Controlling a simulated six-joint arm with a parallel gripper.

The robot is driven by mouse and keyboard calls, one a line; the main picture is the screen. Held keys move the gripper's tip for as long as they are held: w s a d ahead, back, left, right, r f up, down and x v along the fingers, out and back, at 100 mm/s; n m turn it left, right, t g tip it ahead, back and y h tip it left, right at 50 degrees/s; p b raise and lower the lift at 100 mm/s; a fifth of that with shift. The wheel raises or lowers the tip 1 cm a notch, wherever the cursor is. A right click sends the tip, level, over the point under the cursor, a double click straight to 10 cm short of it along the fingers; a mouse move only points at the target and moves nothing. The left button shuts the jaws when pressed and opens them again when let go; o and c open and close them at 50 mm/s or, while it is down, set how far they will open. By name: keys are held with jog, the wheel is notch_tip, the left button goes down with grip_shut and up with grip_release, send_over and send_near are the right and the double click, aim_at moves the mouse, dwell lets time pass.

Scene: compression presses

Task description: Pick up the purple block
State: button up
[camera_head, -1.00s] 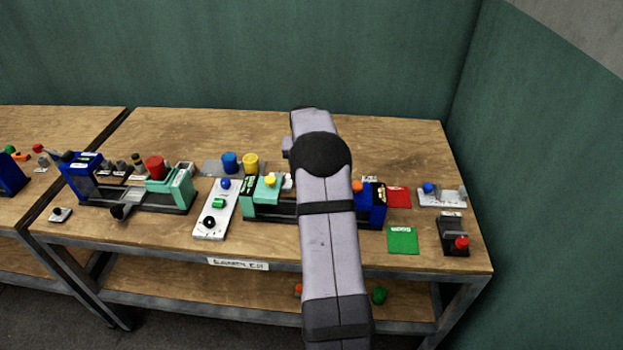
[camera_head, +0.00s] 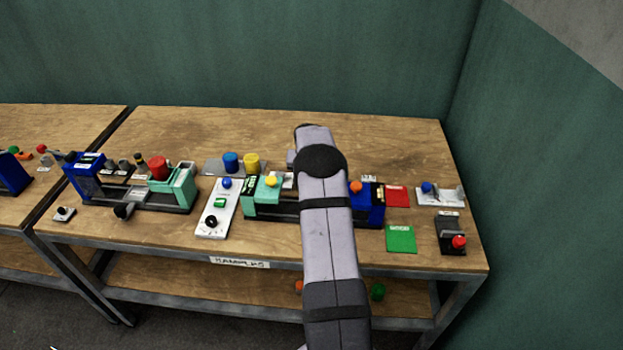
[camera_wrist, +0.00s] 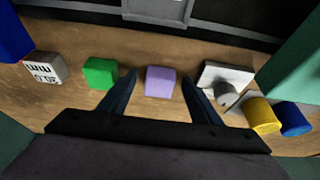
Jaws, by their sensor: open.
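The purple block (camera_wrist: 161,81) stands on the wooden table in the wrist view, centred between my finger tips and just beyond them. My gripper (camera_wrist: 158,88) is open, with one dark finger on each side of the block's line and nothing held. Whether the fingers reach alongside the block is hard to tell.
In the wrist view a green block (camera_wrist: 100,72) is left of the left finger. A grey-white piece (camera_wrist: 226,80) is close to the right finger, with yellow (camera_wrist: 262,115) and blue (camera_wrist: 294,118) cylinders further right. A press (camera_head: 262,196) stands beside my arm in the head view.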

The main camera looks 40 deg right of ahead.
jog(key=c, duration=1.1)
jog(key=shift+r, duration=0.1)
notch_tip(320, 180, up, 10)
jog(key=b, duration=0.2)
jog(key=s+a+n+y+p, duration=0.1)
jog(key=s+n+y+p, duration=0.1)
jog(key=n, duration=0.4)
jog(key=s+a+n+y+p, duration=0.2)
jog(key=s+n+p, duration=0.2)
jog(key=s+n, duration=0.1)
jog(key=s+a+n+y+p, duration=0.2)
jog(key=s+n+p, duration=0.1)
jog(key=n, duration=0.4)
jog(key=shift+s+a, duration=0.2)
jog(key=shift+a, duration=0.05)
